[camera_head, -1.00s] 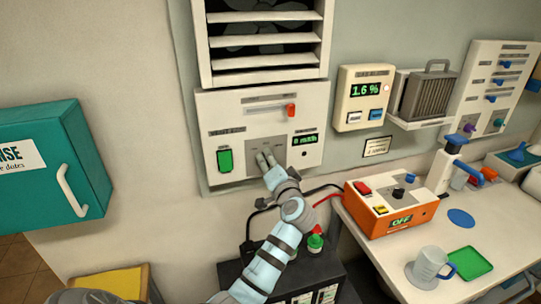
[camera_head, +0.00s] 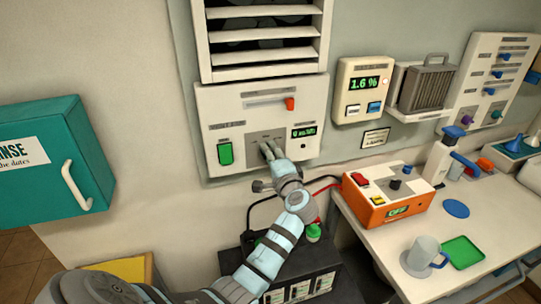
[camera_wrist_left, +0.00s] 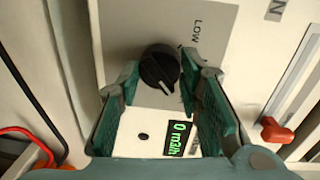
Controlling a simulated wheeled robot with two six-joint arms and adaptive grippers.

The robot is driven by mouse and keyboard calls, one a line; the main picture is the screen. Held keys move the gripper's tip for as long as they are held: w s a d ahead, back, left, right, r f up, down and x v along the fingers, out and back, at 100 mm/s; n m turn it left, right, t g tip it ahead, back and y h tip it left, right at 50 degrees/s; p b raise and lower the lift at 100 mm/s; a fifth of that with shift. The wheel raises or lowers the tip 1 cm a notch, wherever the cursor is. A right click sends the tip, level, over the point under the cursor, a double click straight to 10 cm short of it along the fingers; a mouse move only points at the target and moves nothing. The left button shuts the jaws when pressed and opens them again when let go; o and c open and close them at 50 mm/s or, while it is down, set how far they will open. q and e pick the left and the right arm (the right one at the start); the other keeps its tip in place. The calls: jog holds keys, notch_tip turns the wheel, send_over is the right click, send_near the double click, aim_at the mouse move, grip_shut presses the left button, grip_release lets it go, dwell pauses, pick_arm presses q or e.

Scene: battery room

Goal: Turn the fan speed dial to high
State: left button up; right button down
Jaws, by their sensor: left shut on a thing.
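The fan speed dial (camera_wrist_left: 159,67) is a round black knob with a pale pointer line, on a grey plate (camera_wrist_left: 215,20) of the white fan panel (camera_head: 225,105). In the left wrist view its line points down and slightly right, away from the printed word LOW at upper right. My left gripper (camera_head: 268,151) reaches the plate from below and is shut on the dial, with a finger on each side. In the head view the gripper hides the dial. The green display (camera_wrist_left: 179,138) appears to read 0 m³/h. My right gripper is not in view.
A green switch (camera_head: 225,153) and a red slider (camera_head: 290,104) are on the same panel. Below are a dark battery box (camera_head: 325,265) and cables. A teal cabinet (camera_head: 35,170) is at left. A bench (camera_head: 370,225) with an orange device (camera_head: 385,205) is at right.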

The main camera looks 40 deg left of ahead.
pick_arm(q)
jog(key=o, duration=1.2)
jog(key=shift+c, duration=0.2)
jog(key=v, duration=0.7)
jog(key=shift+d, duration=0.25)
jog(key=shift+s+a, duration=0.1)
jog(key=shift+a, duration=0.05)
